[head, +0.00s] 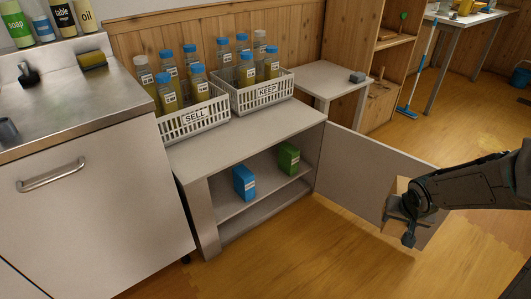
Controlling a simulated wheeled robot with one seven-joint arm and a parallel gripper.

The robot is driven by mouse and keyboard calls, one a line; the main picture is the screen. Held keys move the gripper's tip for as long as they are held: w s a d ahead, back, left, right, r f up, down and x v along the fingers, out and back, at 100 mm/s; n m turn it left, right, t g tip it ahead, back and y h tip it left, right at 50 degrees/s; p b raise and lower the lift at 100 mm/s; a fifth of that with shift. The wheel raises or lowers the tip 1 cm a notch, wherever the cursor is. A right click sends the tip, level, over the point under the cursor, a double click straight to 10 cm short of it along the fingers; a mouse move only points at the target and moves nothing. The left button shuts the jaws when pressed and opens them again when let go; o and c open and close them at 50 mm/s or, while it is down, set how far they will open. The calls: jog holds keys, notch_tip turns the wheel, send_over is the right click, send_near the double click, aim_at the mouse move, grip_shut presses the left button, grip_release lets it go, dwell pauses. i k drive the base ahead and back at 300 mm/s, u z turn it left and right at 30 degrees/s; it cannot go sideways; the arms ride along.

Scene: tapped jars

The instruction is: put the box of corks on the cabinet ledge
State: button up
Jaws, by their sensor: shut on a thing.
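The low grey cabinet (240,148) stands in the middle with its front open. Its door (360,170) is swung out to the right. On the shelf inside, a blue box (244,183) stands left of a green box (288,158). Their labels are too small to read, so I cannot tell which one holds corks. My gripper (408,222) is at the door's free edge, well to the right of both boxes. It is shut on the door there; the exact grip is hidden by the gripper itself.
White crates marked SELL (194,118) and KEEP (267,93) hold several blue-capped bottles on the cabinet top. A counter with a sink (70,100) is at the left. A side table (335,78) stands behind. The wooden floor (290,255) in front is clear.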

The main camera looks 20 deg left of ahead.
aim_at(253, 141)
jog(key=k, duration=0.35)
jog(key=u, duration=1.3)
jog(key=i, duration=0.15)
jog(key=u, duration=0.05)
